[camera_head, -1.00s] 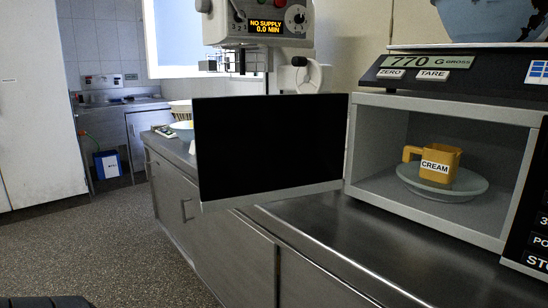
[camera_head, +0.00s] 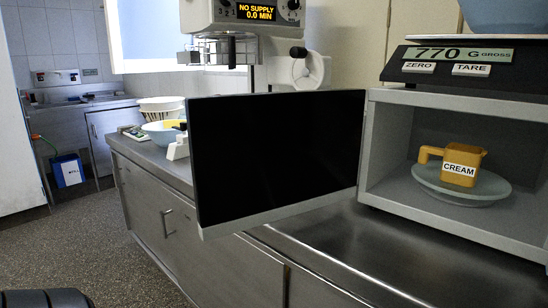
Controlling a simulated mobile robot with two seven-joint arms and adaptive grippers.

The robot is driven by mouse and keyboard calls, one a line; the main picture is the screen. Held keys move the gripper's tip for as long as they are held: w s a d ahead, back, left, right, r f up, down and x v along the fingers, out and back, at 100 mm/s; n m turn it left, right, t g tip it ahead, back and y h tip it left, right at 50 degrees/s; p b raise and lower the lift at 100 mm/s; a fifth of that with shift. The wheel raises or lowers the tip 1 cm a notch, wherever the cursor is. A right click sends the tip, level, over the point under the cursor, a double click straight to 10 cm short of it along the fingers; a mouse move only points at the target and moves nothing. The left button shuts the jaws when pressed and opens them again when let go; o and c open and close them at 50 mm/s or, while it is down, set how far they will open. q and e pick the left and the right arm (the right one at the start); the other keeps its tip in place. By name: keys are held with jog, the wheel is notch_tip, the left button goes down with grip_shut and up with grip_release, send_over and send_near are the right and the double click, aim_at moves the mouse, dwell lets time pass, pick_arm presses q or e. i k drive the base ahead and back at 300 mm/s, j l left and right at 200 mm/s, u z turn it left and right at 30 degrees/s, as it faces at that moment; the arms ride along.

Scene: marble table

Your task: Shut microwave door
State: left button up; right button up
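The microwave (camera_head: 393,147) stands on the steel counter at the right, with its front open. Its door (camera_head: 278,155) is a black panel with a grey lower edge. The door is swung wide open to the left, hinged at the left side of the opening. Inside, a yellow jug labelled CREAM (camera_head: 461,164) sits on a round glass plate (camera_head: 432,186). Neither gripper can be made out. A dark rounded part at the bottom left corner seems to be mine.
A scale reading 770 (camera_head: 459,59) sits on the microwave. A mixer-like machine with a NO SUPPLY display (camera_head: 257,12) stands behind the door. Bowls (camera_head: 163,133) are on the counter to the left. The counter (camera_head: 345,250) before the microwave is clear, and the floor at left is open.

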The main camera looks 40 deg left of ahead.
aim_at(258, 159)
jog(key=j+z, duration=0.15)
jog(key=j, duration=0.4)
jog(key=k+j+z, duration=0.15)
jog(key=j, duration=0.4)
jog(key=j+z, duration=0.15)
jog(key=j, duration=0.45)
jog(key=k+j+z, duration=0.1)
jog(key=j, duration=0.4)
jog(key=k+j, duration=0.05)
